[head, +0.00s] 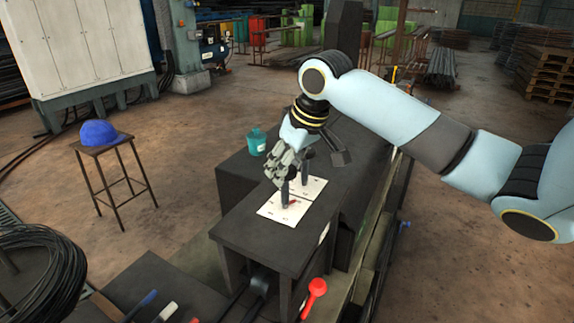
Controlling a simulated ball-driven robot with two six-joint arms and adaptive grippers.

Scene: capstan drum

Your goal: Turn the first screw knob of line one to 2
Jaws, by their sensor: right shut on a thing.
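Two white plates lie on the dark bench top, a near plate (268,211) and a far plate (317,186), with small dark marks too fine to read. A dark upright screw knob (285,197) stands on the near plate, with a small red mark beside its base. A second dark upright piece (305,170) stands at the far plate. My right gripper (281,178) reaches down from above and is shut on the top of the near knob; its fingers hide part of it. My left gripper is out of view.
A teal cup (257,142) stands on the bench (236,230) left of my right gripper. A red-headed lever (316,289) rises at the bench's front. A stool (106,149) with a blue cap (98,133) stands on the floor at left. A cable coil (38,272) is at lower left.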

